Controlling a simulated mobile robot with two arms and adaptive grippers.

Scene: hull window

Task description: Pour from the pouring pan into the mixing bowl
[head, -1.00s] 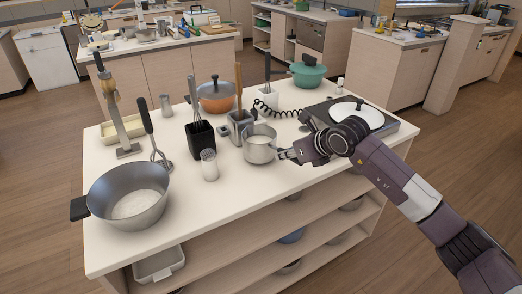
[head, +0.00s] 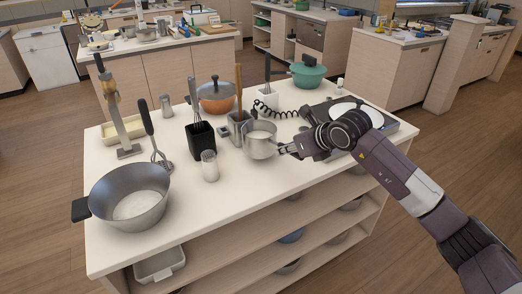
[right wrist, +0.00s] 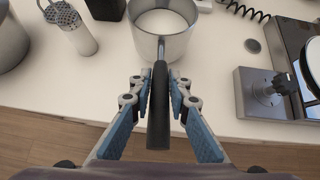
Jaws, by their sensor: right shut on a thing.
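The pouring pan (head: 260,147) is a small silver pan with pale contents; it also shows at the top of the right wrist view (right wrist: 147,43). My right gripper (head: 286,149) is shut on its dark handle (right wrist: 158,115), with one finger on each side of it. The pan looks level and close above the white counter; the exact gap is hard to tell. The mixing bowl (head: 112,192), a wide grey bowl with a black grip, stands at the counter's front left with white material inside. My left gripper is not in view.
An orange pot (head: 216,98) is behind. A hotplate (head: 391,128) is at the right. The counter's front strip is clear.

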